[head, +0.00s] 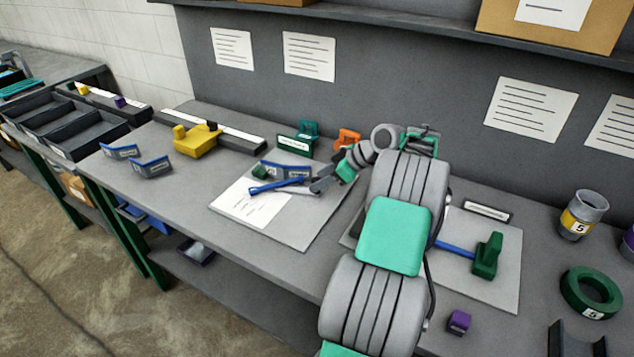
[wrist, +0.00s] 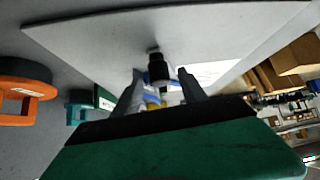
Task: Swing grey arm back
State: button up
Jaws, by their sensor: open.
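My gripper (head: 318,185) reaches left over the left pale board (head: 296,236), low above its surface. A blue bar (head: 266,187) lies along the board by my fingertips, with a short grey piece beside it. I cannot tell that grey piece apart from my fingers in the head view. In the wrist view my two fingers (wrist: 160,92) are apart. A dark cylindrical knob (wrist: 159,74) shows between them, with blue and yellow behind it. I cannot tell whether the fingers touch it. My arm hides part of the bench behind the gripper.
A teal part (head: 308,130) and an orange part (head: 348,139) stand behind the board. A yellow block (head: 197,140) and blue labelled holders (head: 151,166) are at left. At right are a green block (head: 487,256) on a blue rod, a purple cube (head: 459,321) and a green ring (head: 591,292).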

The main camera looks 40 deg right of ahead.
jog(key=shift+x, duration=1)
grip_shut()
dwell(0.7)
